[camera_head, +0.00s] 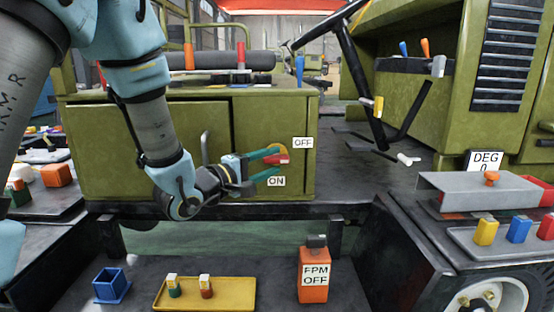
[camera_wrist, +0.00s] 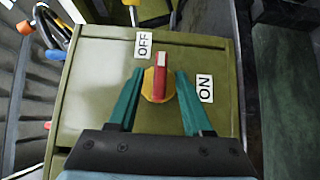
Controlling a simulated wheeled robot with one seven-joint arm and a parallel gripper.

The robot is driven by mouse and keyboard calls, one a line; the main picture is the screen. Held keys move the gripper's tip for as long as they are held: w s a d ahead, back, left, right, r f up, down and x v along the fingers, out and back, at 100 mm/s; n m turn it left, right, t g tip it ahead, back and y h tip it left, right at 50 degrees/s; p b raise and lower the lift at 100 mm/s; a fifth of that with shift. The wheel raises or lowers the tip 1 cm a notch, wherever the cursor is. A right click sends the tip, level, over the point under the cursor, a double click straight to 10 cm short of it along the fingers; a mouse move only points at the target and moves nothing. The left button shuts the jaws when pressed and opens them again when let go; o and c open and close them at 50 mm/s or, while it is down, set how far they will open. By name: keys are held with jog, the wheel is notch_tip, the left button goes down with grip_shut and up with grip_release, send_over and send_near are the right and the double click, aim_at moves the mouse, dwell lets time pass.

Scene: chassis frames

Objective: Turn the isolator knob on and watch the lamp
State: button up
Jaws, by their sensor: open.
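The isolator knob is a red bar (camera_wrist: 161,74) on a yellow round plate (camera_wrist: 150,88), on the side of the green cabinet. It also shows in the head view as a red knob (camera_head: 282,159) on its yellow plate (camera_head: 277,148). An OFF label (camera_head: 303,143) is above it and an ON label (camera_head: 276,181) below. My gripper (camera_head: 274,162) is open, its green fingers on either side of the knob. In the wrist view, the fingertips (camera_wrist: 159,72) flank the knob with gaps visible on both sides. I cannot make out a lamp for certain.
The green cabinet (camera_head: 160,130) stands behind my arm.

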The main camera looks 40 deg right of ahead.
jog(key=shift+w+d, duration=0.1)
jog(key=shift+d, duration=1.1)
grip_shut()
